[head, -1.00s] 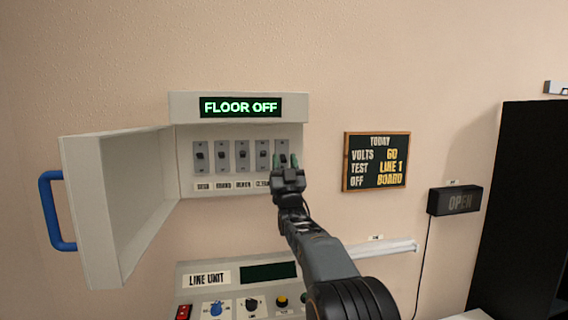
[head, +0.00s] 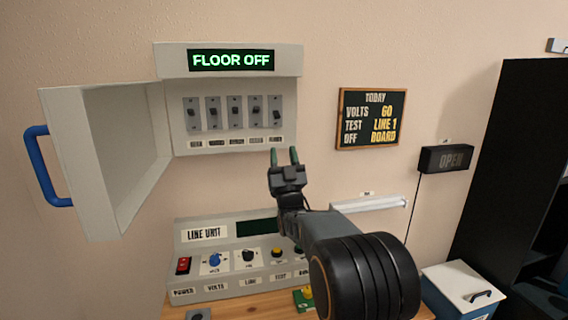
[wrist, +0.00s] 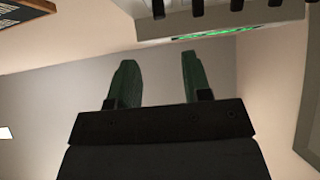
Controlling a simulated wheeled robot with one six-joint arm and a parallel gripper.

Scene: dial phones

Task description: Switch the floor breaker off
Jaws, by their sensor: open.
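The breaker box (head: 228,150) hangs on the wall with its door (head: 105,165) swung open to the left. Its display (head: 231,61) reads "FLOOR OFF" in green. Several breaker switches stand in a row; the rightmost switch (head: 277,113) has its lever lower than the others. The small labels under them are too blurred to read surely. My gripper (head: 284,157) is open and empty, with green fingers pointing up, just below the box's lower right and apart from the switches. In the wrist view its fingers (wrist: 157,82) are spread, and the green display (wrist: 200,35) shows past them.
The line unit (head: 203,234) with knobs and buttons sits on a wooden bench below. A blue door handle (head: 40,165) sticks out left.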

